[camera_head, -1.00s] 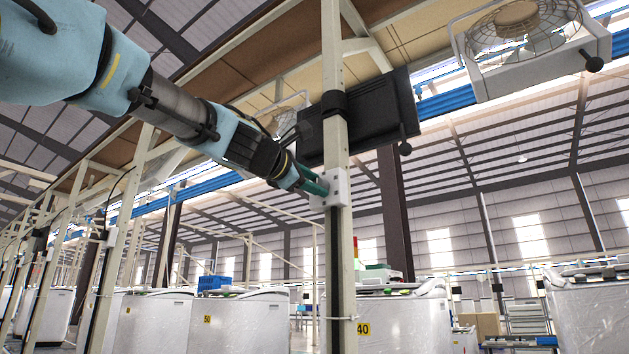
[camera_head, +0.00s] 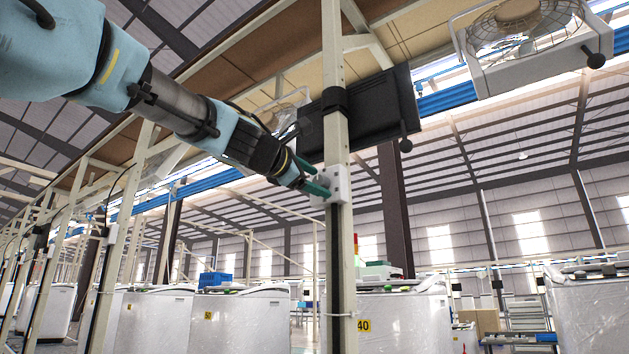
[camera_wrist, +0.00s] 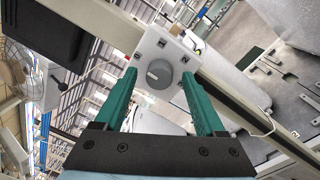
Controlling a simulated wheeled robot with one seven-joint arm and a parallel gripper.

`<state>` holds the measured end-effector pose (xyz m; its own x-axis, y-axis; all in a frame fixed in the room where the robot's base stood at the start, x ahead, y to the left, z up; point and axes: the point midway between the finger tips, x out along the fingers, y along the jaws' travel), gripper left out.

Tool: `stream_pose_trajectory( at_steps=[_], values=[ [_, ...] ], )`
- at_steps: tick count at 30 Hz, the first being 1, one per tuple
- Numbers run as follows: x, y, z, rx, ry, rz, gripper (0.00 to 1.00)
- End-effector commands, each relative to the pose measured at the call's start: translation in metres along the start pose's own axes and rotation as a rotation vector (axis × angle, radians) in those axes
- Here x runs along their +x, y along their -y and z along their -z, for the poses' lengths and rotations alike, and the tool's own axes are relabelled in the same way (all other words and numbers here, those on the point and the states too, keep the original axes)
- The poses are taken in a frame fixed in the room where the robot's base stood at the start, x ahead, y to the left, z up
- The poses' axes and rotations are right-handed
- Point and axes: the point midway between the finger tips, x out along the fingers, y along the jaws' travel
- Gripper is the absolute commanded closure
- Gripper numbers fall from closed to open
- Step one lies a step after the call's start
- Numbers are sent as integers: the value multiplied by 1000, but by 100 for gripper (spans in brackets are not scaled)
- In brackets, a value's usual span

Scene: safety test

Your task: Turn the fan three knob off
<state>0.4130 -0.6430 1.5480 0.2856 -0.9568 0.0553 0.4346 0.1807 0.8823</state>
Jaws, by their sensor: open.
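The fan knob (camera_wrist: 160,74) is a round grey dial on a white box (camera_wrist: 151,46), with a light pointer mark across its face. In the wrist view it sits between and just beyond the tips of my gripper (camera_wrist: 161,82), whose two green fingers are open and apart from it on either side. In the head view the white box (camera_head: 337,184) is fixed to a cream post (camera_head: 336,120), and my gripper (camera_head: 321,187) reaches it from the left. The knob itself is hard to make out there. I cannot tell whether any finger touches the box.
A black panel (camera_head: 362,115) is mounted behind the post. A caged fan (camera_head: 520,40) hangs at upper right. White wrapped appliances (camera_head: 400,320) stand below. The air left of the post under my arm is free.

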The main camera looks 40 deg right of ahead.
Motion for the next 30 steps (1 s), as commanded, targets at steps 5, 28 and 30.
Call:
stream_pose_trajectory(
  at_steps=[5,28,30],
  values=[
    [-16,1,0,2,0,-3,28],
    [-108,0,1,0,-1,0,28],
    [-108,0,1,0,-1,0,28]
  ],
)
